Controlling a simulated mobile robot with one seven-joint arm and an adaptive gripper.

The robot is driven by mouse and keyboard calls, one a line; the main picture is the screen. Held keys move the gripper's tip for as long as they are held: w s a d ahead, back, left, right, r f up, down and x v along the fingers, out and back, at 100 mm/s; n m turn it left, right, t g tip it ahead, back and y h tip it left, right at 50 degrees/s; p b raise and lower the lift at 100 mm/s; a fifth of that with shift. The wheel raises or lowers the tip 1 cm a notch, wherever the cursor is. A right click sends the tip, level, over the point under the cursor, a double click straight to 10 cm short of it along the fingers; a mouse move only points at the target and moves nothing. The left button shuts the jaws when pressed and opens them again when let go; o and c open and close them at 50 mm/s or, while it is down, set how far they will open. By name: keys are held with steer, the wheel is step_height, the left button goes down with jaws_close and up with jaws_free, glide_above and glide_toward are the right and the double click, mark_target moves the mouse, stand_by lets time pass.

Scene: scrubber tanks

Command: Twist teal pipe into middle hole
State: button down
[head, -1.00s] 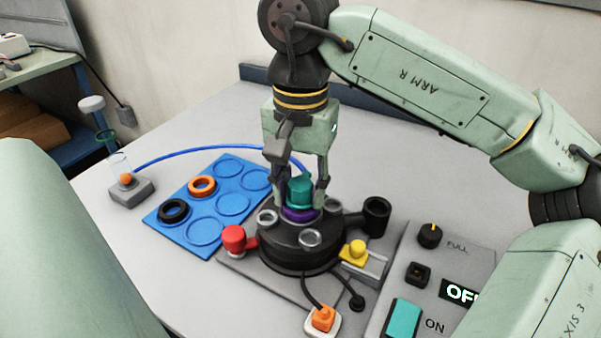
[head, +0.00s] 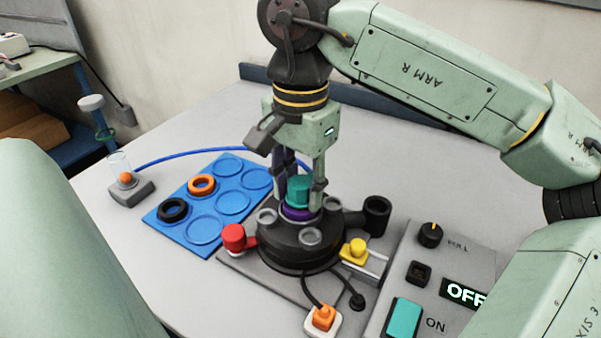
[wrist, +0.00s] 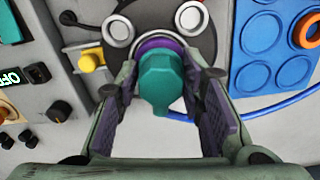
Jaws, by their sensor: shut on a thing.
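The teal pipe (head: 298,190) stands upright at the centre of the black round tank base (head: 290,250), inside a purple ring (head: 300,213). The middle hole under it is hidden by the pipe and ring. My gripper (head: 300,186) points down from above and is shut on the teal pipe, one finger on each side. In the wrist view the teal pipe (wrist: 160,82) lies between my two fingers, with the purple ring (wrist: 148,44) just beyond it.
Clear-topped ports ring the base, with a red knob (head: 233,237), a yellow knob (head: 354,250) and a black cup (head: 376,213) close by. A blue tray (head: 180,235) with orange and black rings is left. A control panel (head: 393,270) reading OFF is right.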

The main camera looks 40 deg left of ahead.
steer(key=shift+m, duration=0.8)
steer(key=shift+f, duration=0.25)
steer(key=c, duration=1)
jaws_free()
steer(key=shift+o, duration=0.4)
steer(key=o, duration=0.8)
steer(key=shift+r, duration=0.1)
